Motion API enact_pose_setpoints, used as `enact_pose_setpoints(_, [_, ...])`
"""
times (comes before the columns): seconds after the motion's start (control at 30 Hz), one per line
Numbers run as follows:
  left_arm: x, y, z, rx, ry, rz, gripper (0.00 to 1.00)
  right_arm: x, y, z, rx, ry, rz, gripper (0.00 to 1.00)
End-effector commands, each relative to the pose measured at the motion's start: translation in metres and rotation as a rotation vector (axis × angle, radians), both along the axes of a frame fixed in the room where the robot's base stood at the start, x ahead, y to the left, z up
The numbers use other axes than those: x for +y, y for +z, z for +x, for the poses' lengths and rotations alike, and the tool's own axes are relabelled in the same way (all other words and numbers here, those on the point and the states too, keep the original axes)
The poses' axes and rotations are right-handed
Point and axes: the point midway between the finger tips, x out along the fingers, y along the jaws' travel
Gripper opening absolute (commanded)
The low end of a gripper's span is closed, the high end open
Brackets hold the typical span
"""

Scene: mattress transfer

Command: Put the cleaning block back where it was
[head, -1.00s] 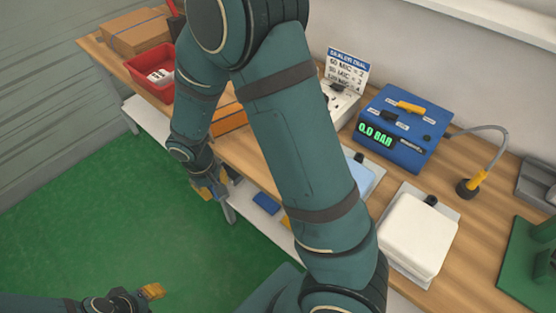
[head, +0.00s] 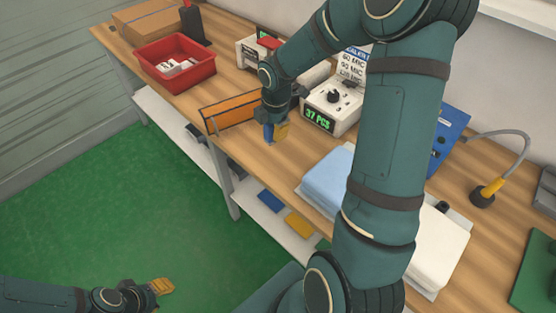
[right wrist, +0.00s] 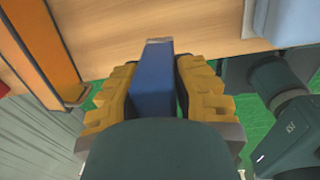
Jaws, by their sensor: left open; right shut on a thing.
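The blue cleaning block (right wrist: 153,82) is held between the yellow finger pads of my right gripper (right wrist: 153,95), with its far end pointing at the wooden bench. In the head view, my right gripper (head: 276,128) is over the front part of the bench, beside the orange panel. A little of the block (head: 268,133) shows below it. I cannot tell whether the block touches the bench top. My left gripper (head: 160,287) is low at the lower left, over the green floor, open and empty.
A red bin (head: 170,80) with white items is left of the orange panel (head: 230,111). A white box reading "37 PCS" (head: 333,113) stands just right of my right gripper. A light-blue pad (head: 330,183) lies further right. A lower shelf (head: 248,198) runs under the bench.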

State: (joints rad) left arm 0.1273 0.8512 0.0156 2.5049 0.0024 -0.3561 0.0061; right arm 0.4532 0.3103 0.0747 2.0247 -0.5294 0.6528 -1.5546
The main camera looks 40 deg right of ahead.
Motion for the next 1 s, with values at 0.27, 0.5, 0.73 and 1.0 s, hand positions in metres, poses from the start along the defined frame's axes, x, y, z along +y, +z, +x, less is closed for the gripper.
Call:
enact_pose_setpoints(0.27, [0.0,-0.006,-0.001,0.003,-0.002,0.0,0.39,-0.014,-0.008,-0.003,0.003,0.103,0.001,0.0])
enact_pose_setpoints(0.5, [-0.001,-0.016,-0.005,0.011,-0.008,-0.002,0.39,-0.014,-0.05,-0.003,0.002,0.105,0.002,0.0])
enact_pose_setpoints(0.73, [-0.001,-0.02,-0.005,0.012,-0.01,-0.003,0.39,-0.014,-0.065,-0.003,0.001,0.102,0.0,0.0])
enact_pose_setpoints(1.0, [-0.001,-0.029,-0.004,0.01,-0.01,-0.003,0.39,-0.014,-0.097,-0.003,0.002,0.102,0.001,0.0])
